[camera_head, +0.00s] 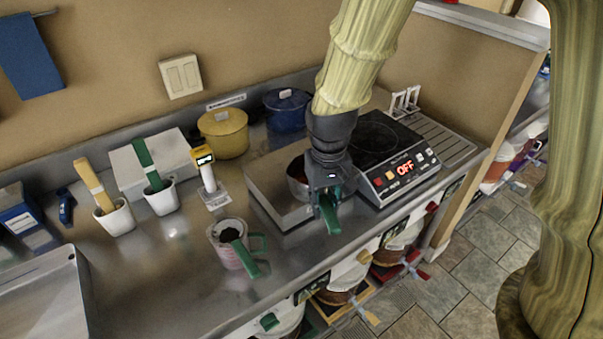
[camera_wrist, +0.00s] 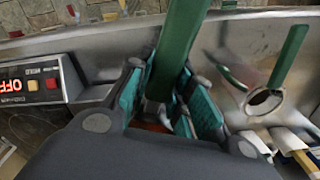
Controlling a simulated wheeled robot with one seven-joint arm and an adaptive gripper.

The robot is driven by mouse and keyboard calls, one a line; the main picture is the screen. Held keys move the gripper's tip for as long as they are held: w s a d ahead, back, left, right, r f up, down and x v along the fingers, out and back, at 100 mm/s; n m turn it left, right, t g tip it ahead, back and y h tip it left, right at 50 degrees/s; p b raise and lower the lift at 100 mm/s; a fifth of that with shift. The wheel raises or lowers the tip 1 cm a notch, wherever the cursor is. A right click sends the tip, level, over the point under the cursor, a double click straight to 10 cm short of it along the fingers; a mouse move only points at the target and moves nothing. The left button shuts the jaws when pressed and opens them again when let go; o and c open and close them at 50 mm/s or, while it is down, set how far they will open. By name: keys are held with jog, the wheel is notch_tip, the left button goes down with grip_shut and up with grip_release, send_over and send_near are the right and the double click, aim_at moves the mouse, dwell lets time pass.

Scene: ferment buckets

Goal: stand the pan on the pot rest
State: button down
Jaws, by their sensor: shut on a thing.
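The pan (camera_head: 297,180) is a small steel pan with reddish-brown contents and a green handle. It is at or just over a low grey metal block (camera_head: 262,190), which looks like the pot rest, left of the hot plate. I cannot tell whether the pan touches the block. My gripper (camera_head: 328,192) points down, shut on the pan's handle, and hides much of the pan. In the wrist view the green handle (camera_wrist: 178,45) runs between the teal finger pads of my gripper (camera_wrist: 168,105), with a little of the reddish contents (camera_wrist: 152,127) below.
A hot plate (camera_head: 377,140) reading OFF stands to the right. A yellow pot (camera_head: 224,133) and a blue pot (camera_head: 287,110) stand behind. A jug (camera_head: 229,240) with a green-handled tool stands front left. Bare counter (camera_head: 150,275) lies further left.

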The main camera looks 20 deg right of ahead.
aim_at(305, 179)
jog(key=w+p, duration=0.1)
jog(key=w, duration=0.3)
jog(key=w+p, duration=0.1)
jog(key=w, duration=0.3)
jog(key=w+a+f+p, duration=0.1)
jog(key=w+p, duration=0.1)
jog(key=w, duration=0.2)
jog(key=shift+w, duration=0.25)
jog(key=shift+f+p, duration=0.95)
jog(key=shift+f, duration=0.9)
jog(key=shift+d+f, duration=0.1)
jog(key=shift+f, duration=0.05)
jog(key=c, duration=1.3)
grip_release()
jog(key=shift+s+r+b, duration=0.1)
jog(key=shift+r+b, duration=2.05)
jog(key=shift+r, duration=4.05)
